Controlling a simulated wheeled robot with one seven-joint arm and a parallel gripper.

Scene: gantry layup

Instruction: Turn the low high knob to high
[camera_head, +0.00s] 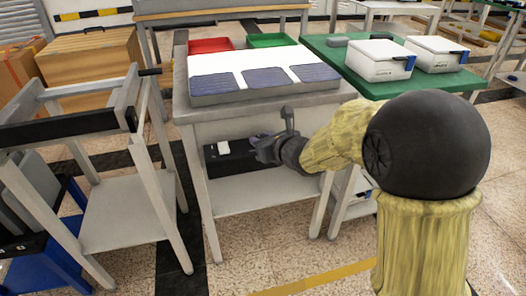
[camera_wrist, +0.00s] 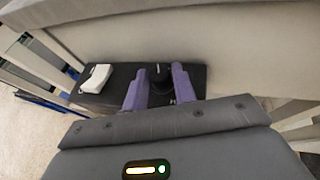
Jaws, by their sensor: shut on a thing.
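A black control box (camera_head: 213,164) sits on the lower shelf of the grey table, and its top also shows in the wrist view (camera_wrist: 120,78). A dark round knob (camera_wrist: 161,79) stands on the box. My gripper (camera_wrist: 159,70) has its two purple fingers on either side of the knob and is shut on it. In the head view my gripper (camera_head: 258,150) reaches in under the tabletop at the right part of the box. It hides the knob there. No low or high marking can be read.
A white block-like part (camera_wrist: 97,78) is on the box, left of the knob. The tabletop (camera_head: 262,104) overhangs the box closely. Table legs (camera_head: 196,185) stand left and right. The shelf (camera_head: 262,192) is bare in front of the box.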

